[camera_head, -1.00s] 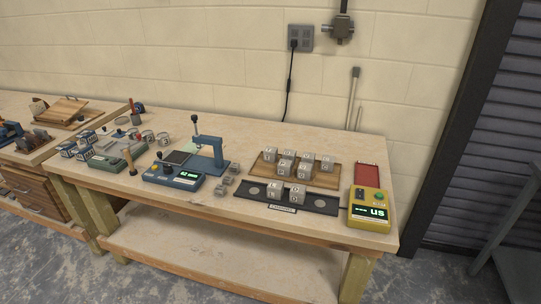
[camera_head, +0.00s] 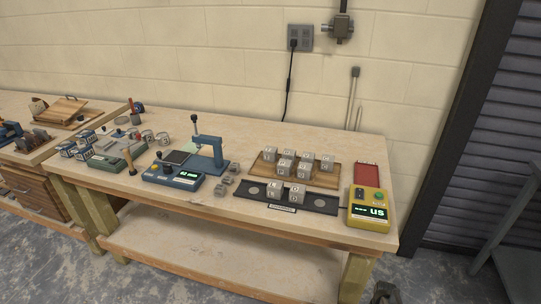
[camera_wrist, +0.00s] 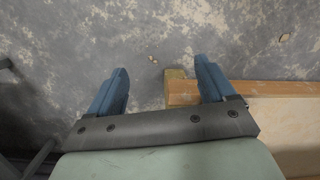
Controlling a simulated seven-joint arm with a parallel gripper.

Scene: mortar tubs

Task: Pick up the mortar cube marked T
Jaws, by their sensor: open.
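Several grey mortar cubes (camera_head: 287,156) with white marked faces stand on a wooden board (camera_head: 327,178) at the right of the bench in the head view. Two more cubes (camera_head: 274,188) stand on a dark tray (camera_head: 322,201) in front of the board. The letters are too small to read, so I cannot tell which cube is marked T. My gripper (camera_wrist: 163,88) is open and empty in the wrist view, above the floor beside a wooden bench edge. In the head view a dark part of my arm (camera_head: 384,292) shows at the bottom right.
A yellow meter (camera_head: 369,211) stands at the bench's right end, with a red pad (camera_head: 370,176) behind it. A blue scale (camera_head: 173,177) and blue press (camera_head: 210,150) stand left of the cubes. Small grey blocks (camera_head: 226,183) lie between. Floor in front is mostly clear.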

